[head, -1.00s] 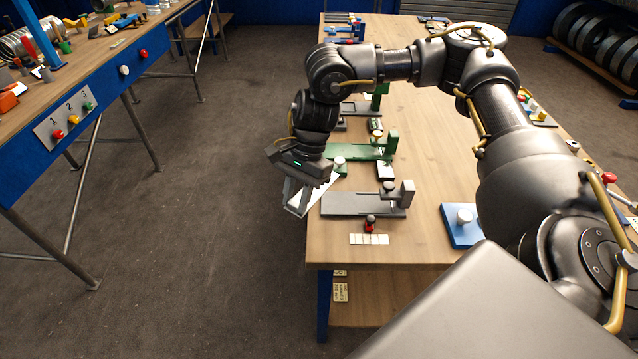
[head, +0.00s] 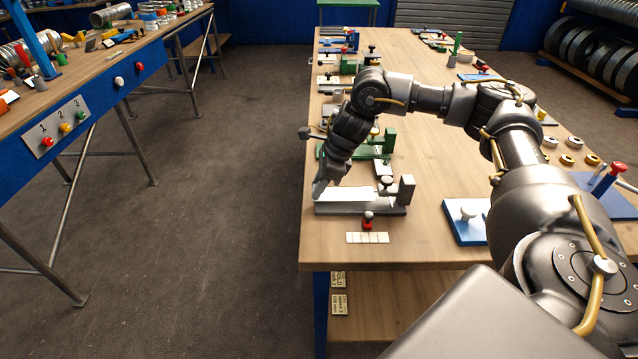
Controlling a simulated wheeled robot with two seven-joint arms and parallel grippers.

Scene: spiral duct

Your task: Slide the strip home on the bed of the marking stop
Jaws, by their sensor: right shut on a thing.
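The marking stop is a grey fixture near the table's front left corner, with a long flat bed (head: 350,209) and an upright stop block (head: 407,189) at its right end. A pale strip (head: 352,194) lies along the bed, roughly level, its right part reaching toward the block. I cannot tell whether it touches the block. My right gripper (head: 321,189) is shut on the strip near the bed's left end, and its fingers hide that end. My left gripper is out of view.
A green fixture (head: 389,141) stands just behind. A small red-and-black piece (head: 368,217) and a white marked card (head: 367,238) lie in front. A blue plate with a white knob (head: 468,217) is to the right. The table's left edge is close to my gripper.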

